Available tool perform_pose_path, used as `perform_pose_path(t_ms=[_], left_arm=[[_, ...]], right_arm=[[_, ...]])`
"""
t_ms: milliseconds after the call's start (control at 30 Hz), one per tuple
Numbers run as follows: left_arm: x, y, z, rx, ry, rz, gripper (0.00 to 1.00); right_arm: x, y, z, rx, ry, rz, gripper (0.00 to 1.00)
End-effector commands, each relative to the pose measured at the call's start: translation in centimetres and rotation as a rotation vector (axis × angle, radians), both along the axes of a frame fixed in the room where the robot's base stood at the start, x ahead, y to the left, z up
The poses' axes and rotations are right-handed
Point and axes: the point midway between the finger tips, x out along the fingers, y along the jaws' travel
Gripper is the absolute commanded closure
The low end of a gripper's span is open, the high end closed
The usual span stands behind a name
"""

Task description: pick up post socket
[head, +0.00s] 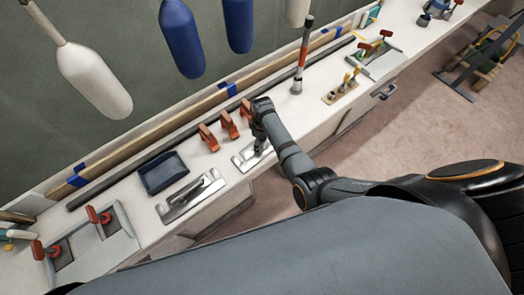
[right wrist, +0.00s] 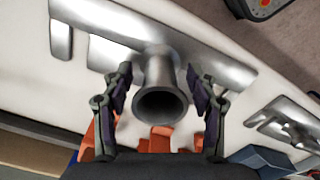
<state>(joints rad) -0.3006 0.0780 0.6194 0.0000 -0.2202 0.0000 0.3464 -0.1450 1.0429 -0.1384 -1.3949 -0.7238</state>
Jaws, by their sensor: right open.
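The post socket is a grey metal tube (right wrist: 160,95) standing on a long shiny base plate (right wrist: 190,45) in the right wrist view. In the head view its plate (head: 243,162) lies on the white bench top, partly hidden by my right gripper (head: 259,144). The gripper is open. In the right wrist view its two dark-padded fingers (right wrist: 160,92) stand on either side of the tube, with a gap visible on each side. The tube's open end faces the camera. My left gripper is not in view.
Orange clamps (head: 228,125) stand close behind the socket. Another metal fitting (head: 192,197) and a dark blue tray (head: 164,172) lie to the left. Fenders (head: 92,80) hang above.

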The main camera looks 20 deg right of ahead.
Motion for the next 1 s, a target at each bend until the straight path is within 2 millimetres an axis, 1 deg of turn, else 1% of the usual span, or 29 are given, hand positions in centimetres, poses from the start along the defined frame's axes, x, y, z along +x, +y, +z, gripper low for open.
perform_pose_path(t_ms=[33,267,367,700,1000], left_arm=[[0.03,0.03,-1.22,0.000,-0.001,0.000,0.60],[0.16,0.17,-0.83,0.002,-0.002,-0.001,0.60],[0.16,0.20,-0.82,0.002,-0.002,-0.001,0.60],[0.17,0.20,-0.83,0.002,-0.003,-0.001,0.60],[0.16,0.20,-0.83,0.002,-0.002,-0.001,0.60]], right_arm=[[0.02,0.02,-1.13,0.000,-0.001,0.000,0.41],[0.01,0.02,-0.72,0.001,-0.001,0.000,0.41],[0.00,0.01,-0.72,0.001,-0.001,0.000,0.54],[-0.02,0.03,-0.76,0.001,-0.001,0.000,1.00],[0.08,0.05,-0.68,0.001,-0.003,0.000,1.00]])
